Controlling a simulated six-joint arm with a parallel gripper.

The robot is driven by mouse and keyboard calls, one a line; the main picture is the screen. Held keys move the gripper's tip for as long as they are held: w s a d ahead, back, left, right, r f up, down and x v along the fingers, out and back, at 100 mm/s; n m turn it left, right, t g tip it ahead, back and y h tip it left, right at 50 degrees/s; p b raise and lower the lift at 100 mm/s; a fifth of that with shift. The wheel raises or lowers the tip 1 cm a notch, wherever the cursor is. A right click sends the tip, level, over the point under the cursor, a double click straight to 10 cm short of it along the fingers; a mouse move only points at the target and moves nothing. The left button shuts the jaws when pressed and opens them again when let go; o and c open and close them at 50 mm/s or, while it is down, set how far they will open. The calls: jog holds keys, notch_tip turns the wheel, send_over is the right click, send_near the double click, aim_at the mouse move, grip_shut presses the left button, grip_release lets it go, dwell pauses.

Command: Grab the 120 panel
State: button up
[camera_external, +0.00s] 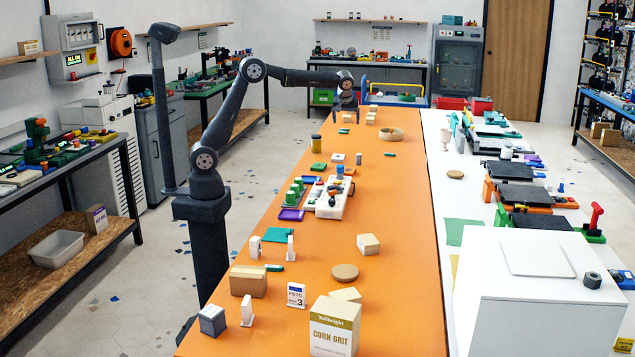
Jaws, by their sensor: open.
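I cannot make out a panel marked 120; no such lettering is legible in this view. Several flat pieces could be panels: a green sheet (277,235) and a purple tray (291,214) on the orange table, and a green sheet (462,232) on the white bench. A white card (296,295) near the front reads what looks like PETG 3. My gripper (347,112) is small and far off, above the far part of the orange table, pointing down. It is open, and I see nothing held in it.
Printers (520,195) line the white bench at right. The table's middle right is mostly clear.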

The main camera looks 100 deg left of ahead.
jog(key=a+f+m+h, duration=0.1)
jog(key=a+f+h, duration=0.4)
jog(key=a+f, duration=0.65)
send_over(347, 172)
jog(key=f, duration=1.1)
jog(key=shift+s+a+f, duration=0.3)
jog(key=shift+a+f, duration=0.1)
jog(key=shift+w+d+f, duration=0.1)
jog(key=shift+w+f, duration=0.05)
jog(key=shift+f, duration=1.3)
jog(key=shift+w+d+f, duration=0.1)
jog(key=shift+w+f, duration=0.05)
jog(key=shift+f, duration=1.3)
jog(key=c, duration=1.1)
